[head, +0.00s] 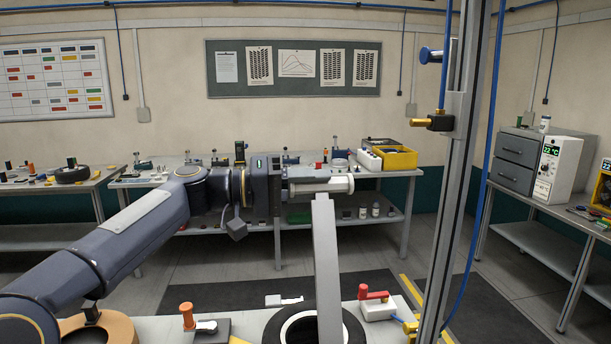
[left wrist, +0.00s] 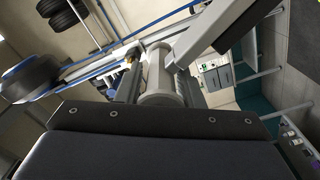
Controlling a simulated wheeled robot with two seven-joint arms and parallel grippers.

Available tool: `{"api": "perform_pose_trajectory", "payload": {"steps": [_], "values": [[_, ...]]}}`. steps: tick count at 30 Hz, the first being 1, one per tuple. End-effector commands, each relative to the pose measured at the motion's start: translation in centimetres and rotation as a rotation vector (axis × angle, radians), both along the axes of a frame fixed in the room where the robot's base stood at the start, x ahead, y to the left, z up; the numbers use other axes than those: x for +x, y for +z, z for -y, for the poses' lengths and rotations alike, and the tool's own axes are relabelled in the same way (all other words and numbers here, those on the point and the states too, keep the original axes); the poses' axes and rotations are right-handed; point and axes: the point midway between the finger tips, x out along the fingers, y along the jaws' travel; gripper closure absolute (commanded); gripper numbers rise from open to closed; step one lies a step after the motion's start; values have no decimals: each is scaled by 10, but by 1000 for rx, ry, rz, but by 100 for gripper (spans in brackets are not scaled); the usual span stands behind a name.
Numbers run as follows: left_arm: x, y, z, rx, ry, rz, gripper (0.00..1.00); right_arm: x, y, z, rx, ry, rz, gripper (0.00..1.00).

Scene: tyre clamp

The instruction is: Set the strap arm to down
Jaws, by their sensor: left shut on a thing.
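The strap arm (head: 327,260) is a flat grey bar standing nearly upright in front of the dark tyre (head: 355,328) at the bottom of the head view. At its top is a pale cylindrical handle (head: 345,185) lying crosswise. My left gripper (head: 318,182) reaches in from the left at the bar's top and is shut on this handle. In the left wrist view the handle (left wrist: 160,75) sits between the fingers, and the grey bar (left wrist: 215,28) runs to the upper right. The bar's lower end is cut off by the picture edge. My right gripper is not in view.
A metal post (head: 455,150) with a blue hose stands right of the strap arm. A red-handled white block (head: 378,306) and an orange knob (head: 187,314) flank the tyre on the near bench. Behind, a workbench (head: 135,181) holds small parts and a yellow bin (head: 397,158).

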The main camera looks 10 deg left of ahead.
Motion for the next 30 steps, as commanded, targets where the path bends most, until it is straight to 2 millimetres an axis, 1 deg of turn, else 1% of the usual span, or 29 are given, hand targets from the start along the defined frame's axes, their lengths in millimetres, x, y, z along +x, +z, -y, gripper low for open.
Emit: {"api": "perform_pose_trajectory", "payload": {"steps": [1,6,11,15,20,21,27,30], "values": [[19,-13,-5,4,6,-8,100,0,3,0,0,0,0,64],[68,-48,-19,5,6,-6,100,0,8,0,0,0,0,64],[108,-88,-32,5,5,-6,100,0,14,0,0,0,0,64],[137,-128,-42,4,4,-5,100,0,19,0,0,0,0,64],[165,-178,-51,5,3,-4,100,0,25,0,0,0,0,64],[170,-190,-53,-6,3,-39,100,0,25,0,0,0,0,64],[189,-249,-59,-57,3,-196,100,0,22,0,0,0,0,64],[194,-273,-61,-78,3,-256,100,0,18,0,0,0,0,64]]}}
